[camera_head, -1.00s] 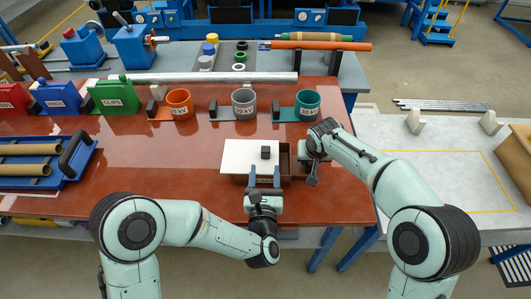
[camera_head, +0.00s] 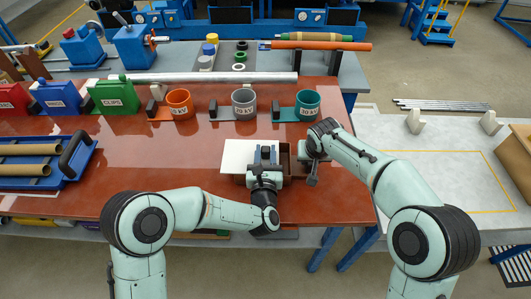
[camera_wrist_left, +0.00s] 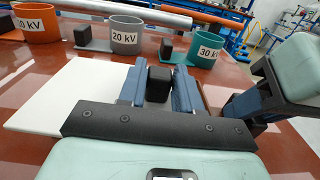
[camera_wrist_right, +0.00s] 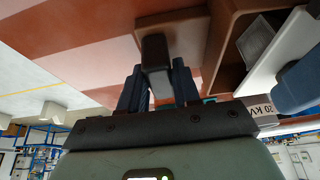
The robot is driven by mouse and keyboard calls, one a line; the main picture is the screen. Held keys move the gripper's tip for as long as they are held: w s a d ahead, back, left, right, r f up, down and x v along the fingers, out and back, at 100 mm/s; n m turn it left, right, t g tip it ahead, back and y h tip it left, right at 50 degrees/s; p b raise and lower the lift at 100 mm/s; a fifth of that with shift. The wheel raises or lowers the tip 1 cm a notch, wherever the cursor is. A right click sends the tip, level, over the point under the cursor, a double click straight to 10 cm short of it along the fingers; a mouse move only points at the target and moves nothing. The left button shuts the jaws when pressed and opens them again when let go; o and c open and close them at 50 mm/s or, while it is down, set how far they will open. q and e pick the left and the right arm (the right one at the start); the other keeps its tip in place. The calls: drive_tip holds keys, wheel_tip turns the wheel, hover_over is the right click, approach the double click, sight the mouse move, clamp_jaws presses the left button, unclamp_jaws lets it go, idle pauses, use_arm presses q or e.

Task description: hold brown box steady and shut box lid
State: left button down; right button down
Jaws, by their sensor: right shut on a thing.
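The brown box (camera_head: 294,163) sits near the front right of the red table, partly hidden by the lid and both arms. Its white lid (camera_head: 234,157) is shifted left, leaving the box's right part uncovered. A black knob (camera_wrist_left: 159,83) stands on the lid. My left gripper (camera_head: 266,155) is open, with its fingers on either side of the knob. My right gripper (camera_wrist_right: 160,88) is shut on the dark handle (camera_wrist_right: 155,50) at the box's right side. The uncovered inside and the white lid (camera_wrist_right: 268,65) show in the right wrist view.
Orange (camera_head: 179,104), grey (camera_head: 244,103) and teal (camera_head: 308,105) cups on holders stand behind the box. A blue tray (camera_head: 78,160) with brown tubes lies at the far left.

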use_arm(q)
drive_tip(key=shift+d, duration=2.2)
use_arm(e)
drive_tip(key=shift+a, duration=0.1)
use_arm(q)
drive_tip(key=c, duration=0.8)
unclamp_jaws()
drive_tip(key=shift+c, duration=0.2)
drive_tip(key=shift+s+a, duration=0.1)
drive_tip(key=shift+s, duration=0.05)
drive_tip(key=shift+s, duration=0.35)
drive_tip(key=s, duration=1.1)
drive_tip(key=shift+s+a, duration=0.1)
